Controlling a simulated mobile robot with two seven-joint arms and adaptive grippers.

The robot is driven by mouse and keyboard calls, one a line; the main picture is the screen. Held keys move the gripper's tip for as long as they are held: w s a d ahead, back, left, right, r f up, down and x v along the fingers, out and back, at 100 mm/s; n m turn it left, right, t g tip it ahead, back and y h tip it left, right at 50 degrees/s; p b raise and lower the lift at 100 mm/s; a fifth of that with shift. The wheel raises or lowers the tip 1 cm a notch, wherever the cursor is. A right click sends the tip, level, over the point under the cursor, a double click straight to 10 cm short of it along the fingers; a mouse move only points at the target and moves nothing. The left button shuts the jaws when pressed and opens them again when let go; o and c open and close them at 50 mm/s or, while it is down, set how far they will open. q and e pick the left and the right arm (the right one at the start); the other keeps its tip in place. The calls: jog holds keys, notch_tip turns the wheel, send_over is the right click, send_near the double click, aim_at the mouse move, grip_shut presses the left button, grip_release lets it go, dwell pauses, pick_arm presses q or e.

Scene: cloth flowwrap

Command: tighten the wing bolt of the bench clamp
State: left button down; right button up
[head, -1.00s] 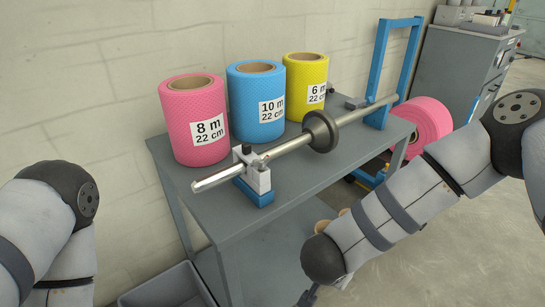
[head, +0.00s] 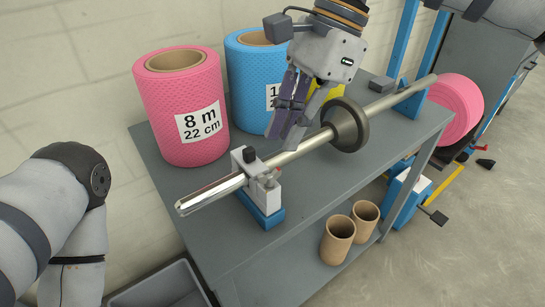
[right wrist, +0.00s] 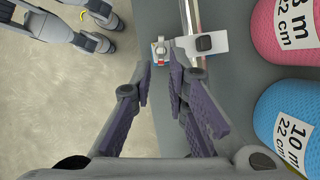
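The bench clamp (head: 265,207) is a white block on a blue base at the table's front edge, with the steel bar lying through it. A black knob (head: 249,154) tops it. A small light fitting (head: 270,179) on its side looks like the wing bolt, which also shows in the right wrist view (right wrist: 160,48); its detail is too small to read. My right gripper (head: 285,120) is open and empty, above and behind the clamp, near the bar. In the right wrist view its fingers (right wrist: 158,75) are apart, pointing towards the clamp. My left gripper is out of view.
The steel bar (head: 212,194) with a dark cone (head: 346,125) crosses the grey table (head: 312,184). Pink (head: 180,108) and blue (head: 245,65) rolls stand behind; a yellow one is mostly hidden. Two brown cores (head: 337,238) are on the lower shelf.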

aim_at(270, 174)
jog(key=x, duration=0.7)
jog(key=shift+w+f, duration=0.1)
jog(key=shift+c, duration=0.6)
grip_shut()
